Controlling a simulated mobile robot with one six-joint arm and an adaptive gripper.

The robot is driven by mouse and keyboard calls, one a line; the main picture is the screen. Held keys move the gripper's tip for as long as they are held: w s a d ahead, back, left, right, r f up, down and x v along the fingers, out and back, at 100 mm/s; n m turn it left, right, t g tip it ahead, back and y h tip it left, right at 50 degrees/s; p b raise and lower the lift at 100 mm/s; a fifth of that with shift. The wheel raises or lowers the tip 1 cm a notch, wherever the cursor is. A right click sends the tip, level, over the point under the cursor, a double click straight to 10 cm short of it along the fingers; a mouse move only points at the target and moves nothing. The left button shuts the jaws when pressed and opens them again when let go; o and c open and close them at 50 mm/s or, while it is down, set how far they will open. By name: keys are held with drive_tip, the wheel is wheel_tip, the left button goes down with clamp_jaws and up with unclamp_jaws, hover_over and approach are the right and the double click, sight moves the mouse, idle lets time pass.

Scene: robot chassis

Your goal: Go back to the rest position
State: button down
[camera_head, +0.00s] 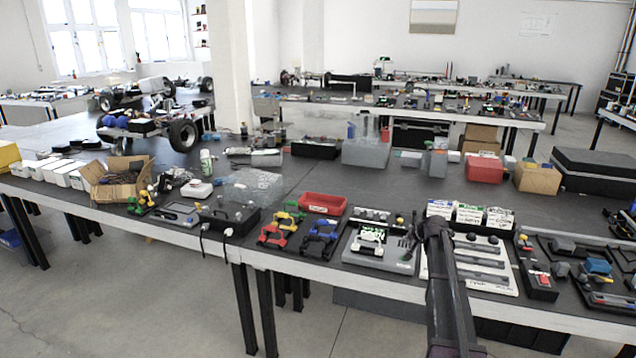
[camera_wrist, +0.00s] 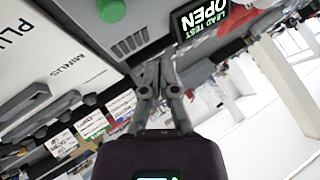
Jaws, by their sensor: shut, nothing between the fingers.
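My gripper (camera_wrist: 158,72) shows in the wrist view with its fingers together and nothing between them. In the head view my dark arm reaches up from the bottom edge, and my gripper (camera_head: 410,246) is at its far end, beside the grey tester box (camera_head: 378,256). The tester box also shows in the wrist view (camera_wrist: 150,25), with a green button and a small screen (camera_wrist: 201,20) reading "LEAD TEST OPEN". Whether my fingers touch the box cannot be told. My arm hides part of the white board's left side.
The white board (camera_head: 495,284) with grey bars lies right of my gripper. Labelled bins (camera_head: 469,214) stand behind it. A red tray (camera_head: 323,204), coloured clamps (camera_head: 277,236) and a black case (camera_head: 229,217) are to the left. A dark tool tray (camera_head: 592,262) is at the right. Bare tabletop (camera_head: 400,187) lies behind.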

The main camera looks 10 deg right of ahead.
drive_tip(key=s+a+n+g+p, duration=0.3)
drive_tip(key=s+a+n+g, duration=0.1)
drive_tip(key=s+a, duration=1.4)
drive_tip(key=s+a+n+g+p, duration=0.1)
drive_tip(key=s+a, duration=0.3)
drive_tip(key=s, duration=0.6)
drive_tip(key=s+a+n+g+h+p, duration=0.1)
drive_tip(key=s+a+n+g+p, duration=0.1)
drive_tip(key=s, duration=0.8)
drive_tip(key=shift+a+r+g+h, duration=0.2)
drive_tip(key=shift+a+g+h, duration=0.1)
drive_tip(key=shift+a+g, duration=0.7)
